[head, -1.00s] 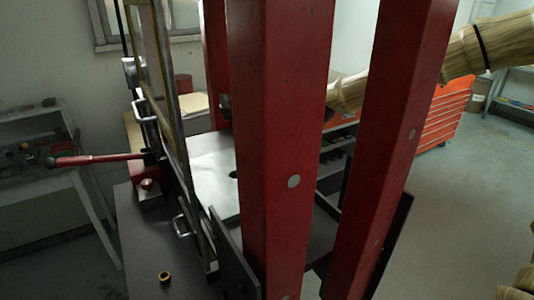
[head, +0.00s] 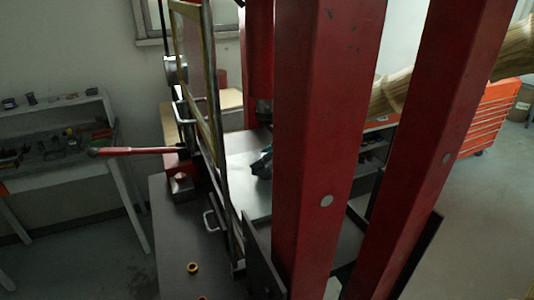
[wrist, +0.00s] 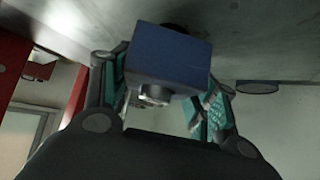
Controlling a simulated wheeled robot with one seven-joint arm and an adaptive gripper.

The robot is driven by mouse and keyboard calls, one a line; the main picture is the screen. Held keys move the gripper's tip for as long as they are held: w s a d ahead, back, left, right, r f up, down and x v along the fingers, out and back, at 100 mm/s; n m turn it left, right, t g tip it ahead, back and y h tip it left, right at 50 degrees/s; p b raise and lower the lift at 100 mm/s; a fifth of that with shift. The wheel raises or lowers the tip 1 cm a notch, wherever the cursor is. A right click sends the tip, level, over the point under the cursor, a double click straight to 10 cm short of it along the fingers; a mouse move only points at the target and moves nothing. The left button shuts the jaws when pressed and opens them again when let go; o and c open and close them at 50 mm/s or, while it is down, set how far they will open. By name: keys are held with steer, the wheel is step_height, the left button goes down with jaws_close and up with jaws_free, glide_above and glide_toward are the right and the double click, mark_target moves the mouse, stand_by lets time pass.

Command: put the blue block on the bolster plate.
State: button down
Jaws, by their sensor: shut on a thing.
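The blue block (wrist: 168,58) is held between the two fingers of my gripper (wrist: 163,92) in the wrist view. A short round metal piece shows at the block's near side. The pale grey bolster plate (head: 248,200) lies inside the red press frame in the head view. My gripper's dark end (head: 262,163) shows over this plate, beside the near red post; the block cannot be made out there. In the wrist view a grey metal surface (wrist: 270,40) spans the top, close behind the block. I cannot tell whether they touch.
Two thick red posts (head: 325,130) (head: 425,150) stand in front and hide much of the plate and my arm. A framed guard (head: 205,90) and a red-handled lever (head: 135,151) stand at left. A brass ring (head: 193,267) lies on the dark bench top.

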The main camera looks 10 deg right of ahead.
steer(key=shift+f, duration=0.55)
steer(key=shift+f, duration=0.15)
steer(key=shift+c, duration=2.2)
jaws_free()
steer(key=shift+f, duration=0.1)
steer(key=shift+s, duration=0.1)
steer(key=shift+r, duration=0.2)
steer(key=b+v, duration=0.3)
steer(key=v, duration=0.9)
steer(key=shift+b, duration=0.3)
